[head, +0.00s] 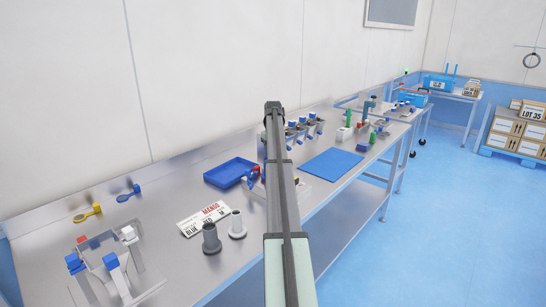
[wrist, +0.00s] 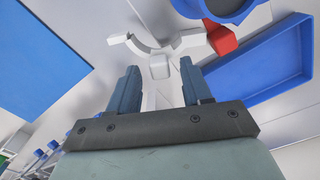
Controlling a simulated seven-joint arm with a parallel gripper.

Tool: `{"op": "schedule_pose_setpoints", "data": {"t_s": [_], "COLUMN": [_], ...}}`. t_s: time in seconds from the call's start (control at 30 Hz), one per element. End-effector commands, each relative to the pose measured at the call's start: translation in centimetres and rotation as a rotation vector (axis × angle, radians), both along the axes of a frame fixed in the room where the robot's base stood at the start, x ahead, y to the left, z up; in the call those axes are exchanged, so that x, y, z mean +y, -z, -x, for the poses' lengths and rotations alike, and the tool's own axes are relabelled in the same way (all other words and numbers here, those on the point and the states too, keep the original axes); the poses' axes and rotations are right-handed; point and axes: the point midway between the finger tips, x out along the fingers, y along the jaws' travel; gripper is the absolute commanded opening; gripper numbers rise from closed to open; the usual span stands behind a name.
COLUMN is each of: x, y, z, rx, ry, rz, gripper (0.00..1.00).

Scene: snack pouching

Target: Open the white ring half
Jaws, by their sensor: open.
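The white ring half (wrist: 147,46) shows in the wrist view as a pale curved arc just beyond my fingertips. A small white block or tab (wrist: 159,67) stands at the middle of the arc, in the gap between the fingers. My gripper (wrist: 160,78) is open, one finger on each side of that tab. I cannot tell whether either finger touches it. A red block (wrist: 221,38) and a round blue part (wrist: 215,8) sit at the right of the arc. In the head view my arm hides the ring and my gripper.
A blue tray (head: 231,172) lies left of my arm, and a blue mat (head: 332,163) lies right. The wrist view shows the tray (wrist: 262,80) and mat (wrist: 45,50).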

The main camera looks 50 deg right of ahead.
Motion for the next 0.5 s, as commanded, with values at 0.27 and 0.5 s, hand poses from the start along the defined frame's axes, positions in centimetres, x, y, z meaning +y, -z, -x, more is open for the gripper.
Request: {"op": "schedule_pose_setpoints", "data": {"t_s": [0.27, 0.5], "x": [-0.1, -0.1], "y": [-5.2, -9.5], "z": [-0.1, -0.1], "rx": [-0.001, -0.001], "ry": [0.0, 0.0], "rz": [0.002, 0.0], "gripper": [0.49, 0.49]}}
